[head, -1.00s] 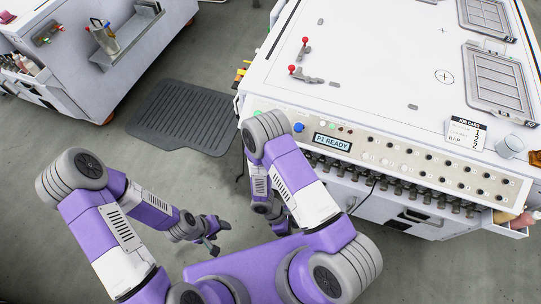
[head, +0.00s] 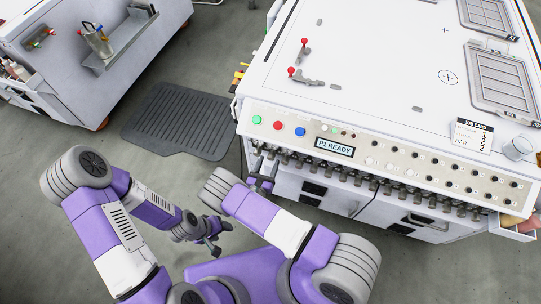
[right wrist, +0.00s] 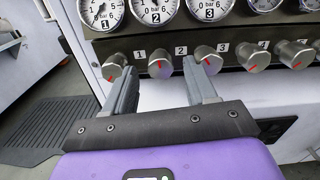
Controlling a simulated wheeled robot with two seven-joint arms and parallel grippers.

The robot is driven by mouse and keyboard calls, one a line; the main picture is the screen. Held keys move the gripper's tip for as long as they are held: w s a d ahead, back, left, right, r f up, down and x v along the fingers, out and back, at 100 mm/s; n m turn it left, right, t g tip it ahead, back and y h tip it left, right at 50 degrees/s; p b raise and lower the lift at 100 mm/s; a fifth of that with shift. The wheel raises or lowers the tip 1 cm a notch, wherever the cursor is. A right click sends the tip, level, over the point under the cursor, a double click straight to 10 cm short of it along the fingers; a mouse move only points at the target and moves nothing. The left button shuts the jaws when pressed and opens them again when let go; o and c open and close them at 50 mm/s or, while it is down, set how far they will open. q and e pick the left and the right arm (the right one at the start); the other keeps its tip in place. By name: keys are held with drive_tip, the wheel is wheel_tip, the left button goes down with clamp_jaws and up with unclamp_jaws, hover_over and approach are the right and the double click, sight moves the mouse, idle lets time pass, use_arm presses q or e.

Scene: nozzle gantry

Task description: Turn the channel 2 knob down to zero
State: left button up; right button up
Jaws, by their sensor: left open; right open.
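The channel 2 knob (right wrist: 160,65) is a metal cylinder with a red mark on its face, label 2 at its upper right and gauge 2 (right wrist: 153,10) above. My right gripper (right wrist: 158,68) is open, its fingertips either side of that knob in the picture; contact is not clear. Knob 1 (right wrist: 114,67) is just left of the left fingertip, and knob 3 (right wrist: 207,58) is close by the right one. In the head view my right gripper (head: 264,172) is at the left end of the knob row, which it partly hides. My left gripper (head: 220,238) is open and empty, low above the floor.
The white cabinet (head: 370,60) has a panel of buttons and a P1 READY display (head: 334,146) above the knobs. More knobs crowd to the right, including knob 4 (right wrist: 255,56). A dark mat (head: 178,120) lies on the floor to the left.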

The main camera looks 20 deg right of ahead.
drive_tip(key=shift+x, duration=1.1)
use_arm(q)
drive_tip(key=shift+w+d, duration=0.1)
drive_tip(key=shift+w, duration=0.45)
use_arm(e)
drive_tip(key=shift+s, duration=0.1)
drive_tip(key=shift+c, duration=0.3)
clamp_jaws()
